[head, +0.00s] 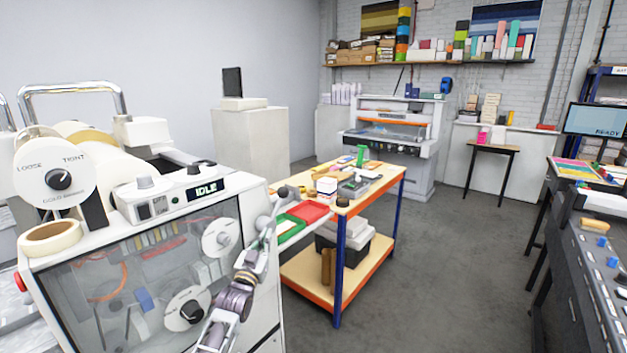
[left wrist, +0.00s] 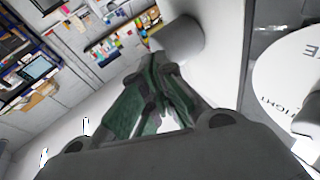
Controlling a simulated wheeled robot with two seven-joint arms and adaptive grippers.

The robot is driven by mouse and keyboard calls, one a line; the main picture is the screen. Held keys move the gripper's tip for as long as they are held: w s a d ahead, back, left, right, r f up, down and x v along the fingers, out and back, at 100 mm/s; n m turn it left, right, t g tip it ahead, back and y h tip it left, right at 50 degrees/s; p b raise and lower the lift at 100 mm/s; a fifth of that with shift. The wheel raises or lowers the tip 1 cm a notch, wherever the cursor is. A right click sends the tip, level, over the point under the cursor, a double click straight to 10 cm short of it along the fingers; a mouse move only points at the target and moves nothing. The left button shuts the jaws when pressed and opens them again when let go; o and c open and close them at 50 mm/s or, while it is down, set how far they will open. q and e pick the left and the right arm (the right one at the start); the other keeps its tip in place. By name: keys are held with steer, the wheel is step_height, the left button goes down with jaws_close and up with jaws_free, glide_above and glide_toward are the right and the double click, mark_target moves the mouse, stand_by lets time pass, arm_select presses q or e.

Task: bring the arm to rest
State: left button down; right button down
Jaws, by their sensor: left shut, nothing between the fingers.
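My left arm rises from the bottom of the head view in front of the white machine (head: 262,300) with the IDLE display. My left gripper (head: 287,193) is at its upper end, beside the machine's right edge and near the trays on the cart. In the left wrist view, the left gripper (left wrist: 156,62) has its dark green-tinted fingers together, with nothing seen between them. A grey rounded part (left wrist: 182,38) shows just beyond the fingertips; I cannot tell whether they touch. My right gripper is in neither view.
A wheel marked LOOSE and TIGHT (head: 57,170) tops the machine. A cart (head: 367,253) holds a red tray (head: 308,212), a green tray (head: 289,226) and loose items. A control desk (head: 580,290) stands at the right. The grey floor (head: 450,270) between is clear.

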arm_select(q)
steer(key=s+a+f+g+y, duration=0.1)
steer(key=a+f+g, duration=0.15)
steer(key=f, duration=1.15)
steer(key=a+f+g+y, duration=0.1)
steer(key=f+g, duration=0.2)
steer(key=f, duration=1)
steer(key=s+a+f+g+y, duration=0.1)
steer(key=s+f+g, duration=0.1)
steer(key=s+f, duration=0.5)
steer(key=s+a+f+n+g, duration=0.15)
steer(key=s+f, duration=0.25)
steer(key=f, duration=0.7)
steer(key=s+a+f+m+g+y, duration=0.1)
steer(key=s+a+f+g, duration=0.1)
steer(key=s+f, duration=0.45)
steer(key=s+a+f+g, duration=0.1)
steer(key=s+f+g, duration=0.1)
steer(key=s+f, duration=0.75)
steer(key=s+a+f+g, duration=0.15)
steer(key=s+f, duration=0.35)
steer(key=s, duration=0.9)
steer(key=s+a+f+g, duration=0.1)
steer(key=s+f+g, duration=0.2)
steer(key=s+f, duration=0.65)
steer(key=s+g, duration=0.2)
steer(key=s, duration=1.6)
steer(key=shift+s+d+n, duration=0.25)
steer(key=shift+n, duration=0.1)
